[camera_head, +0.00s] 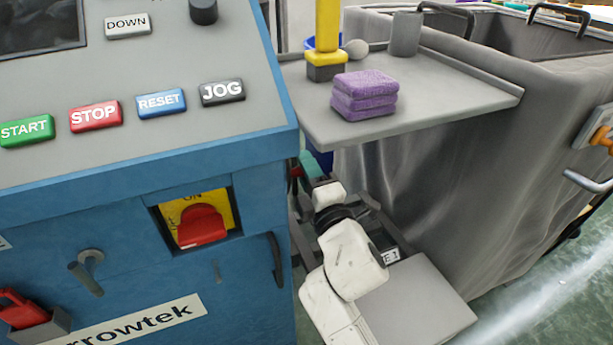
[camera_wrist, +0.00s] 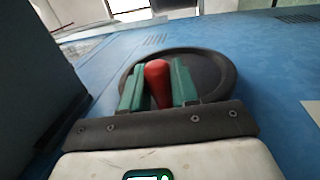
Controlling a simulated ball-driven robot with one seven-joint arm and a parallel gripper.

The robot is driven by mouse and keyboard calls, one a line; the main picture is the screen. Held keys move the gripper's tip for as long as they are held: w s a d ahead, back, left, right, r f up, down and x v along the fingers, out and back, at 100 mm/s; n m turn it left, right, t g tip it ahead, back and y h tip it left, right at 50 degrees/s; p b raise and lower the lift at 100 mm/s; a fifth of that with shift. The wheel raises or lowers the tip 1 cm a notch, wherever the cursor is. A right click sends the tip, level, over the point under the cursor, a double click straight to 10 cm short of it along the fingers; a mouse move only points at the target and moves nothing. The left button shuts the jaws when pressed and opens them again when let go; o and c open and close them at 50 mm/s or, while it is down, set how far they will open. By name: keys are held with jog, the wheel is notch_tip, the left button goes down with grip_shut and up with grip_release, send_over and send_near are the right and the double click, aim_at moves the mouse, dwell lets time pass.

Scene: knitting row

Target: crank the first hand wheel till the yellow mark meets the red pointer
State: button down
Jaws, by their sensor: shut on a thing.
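In the wrist view, a dark round hand wheel (camera_wrist: 215,72) is mounted on a blue machine wall. Its red crank handle (camera_wrist: 157,78) stands between the two green fingers of my gripper (camera_wrist: 158,88), which is shut on it. In the head view, my gripper (camera_head: 308,170) shows only in part beside the machine's right side, below the grey shelf. The wheel is hidden there by the machine's corner. I see no yellow mark and no red pointer in either view.
The blue machine (camera_head: 120,250) with its sloped button panel stands at the left. A grey shelf (camera_head: 430,110) holds folded purple cloths (camera_head: 364,95) above my arm. A grey fabric-sided cart (camera_head: 420,190) stands close on the right. Open floor (camera_head: 540,300) shows at lower right.

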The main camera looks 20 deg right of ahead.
jog(key=c, duration=1)
grip_release()
jog(key=shift+s, duration=0.1)
jog(key=s+f, duration=0.2)
jog(key=s, duration=0.8)
jog(key=shift+s, duration=0.2)
jog(key=shift+f, duration=0.1)
